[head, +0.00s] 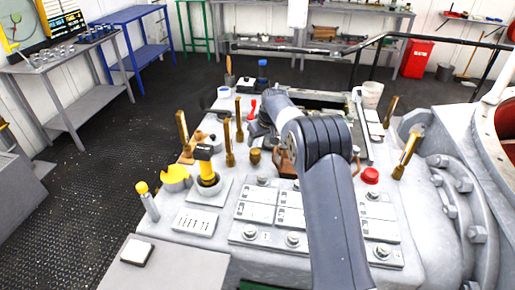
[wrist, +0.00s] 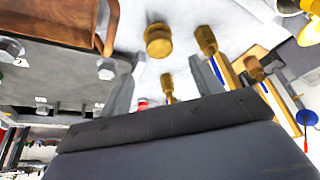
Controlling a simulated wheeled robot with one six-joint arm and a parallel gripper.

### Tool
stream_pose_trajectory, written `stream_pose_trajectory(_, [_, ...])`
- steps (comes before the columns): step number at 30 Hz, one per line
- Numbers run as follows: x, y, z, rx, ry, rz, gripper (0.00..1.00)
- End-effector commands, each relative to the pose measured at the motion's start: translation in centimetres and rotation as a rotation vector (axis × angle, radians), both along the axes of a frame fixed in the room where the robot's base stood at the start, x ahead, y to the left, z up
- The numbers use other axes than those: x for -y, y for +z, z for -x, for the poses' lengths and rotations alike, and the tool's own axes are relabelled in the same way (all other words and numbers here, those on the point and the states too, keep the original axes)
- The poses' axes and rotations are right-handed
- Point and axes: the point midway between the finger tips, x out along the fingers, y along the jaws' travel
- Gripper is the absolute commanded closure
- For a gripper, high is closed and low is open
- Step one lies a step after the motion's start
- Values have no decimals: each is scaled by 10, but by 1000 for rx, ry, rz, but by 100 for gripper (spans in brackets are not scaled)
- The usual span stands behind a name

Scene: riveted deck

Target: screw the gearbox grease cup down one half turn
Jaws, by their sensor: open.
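A small round brass cup (head: 255,156), which looks like the grease cup, stands on the grey deck left of my arm's forward end. In the wrist view the brass cup (wrist: 158,40) lies just beyond the fingertips, roughly between their lines. My gripper (wrist: 163,62) is open, with its two grey fingers wide apart and nothing between them. The cup appears clear of both fingers. In the head view my arm reaches over the deck from the front, and its fingers are hard to make out.
Brass levers (head: 228,143) stand close left of the cup. A copper-brown part (head: 287,162) sits close on its right. A yellow-and-black handle (head: 207,165), a red button (head: 371,175) and a white mug (head: 372,95) also stand on the deck. Bolted plates (head: 258,210) fill the front.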

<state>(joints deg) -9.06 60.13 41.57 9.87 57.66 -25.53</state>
Motion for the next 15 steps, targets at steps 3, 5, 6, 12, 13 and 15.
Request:
stream_pose_trajectory(3, [-5, -23, -7, -4, 2, 2, 38])
stream_pose_trajectory(5, [-7, -33, -11, -2, 2, 2, 38])
stream_pose_trajectory(6, [-9, -39, -14, -1, 2, 2, 38])
stream_pose_trajectory(12, [-14, -63, -22, -1, 2, 3, 38])
stream_pose_trajectory(13, [-14, -66, -23, -1, 2, 3, 38])
stream_pose_trajectory(15, [-15, -70, -25, 0, 2, 2, 38])
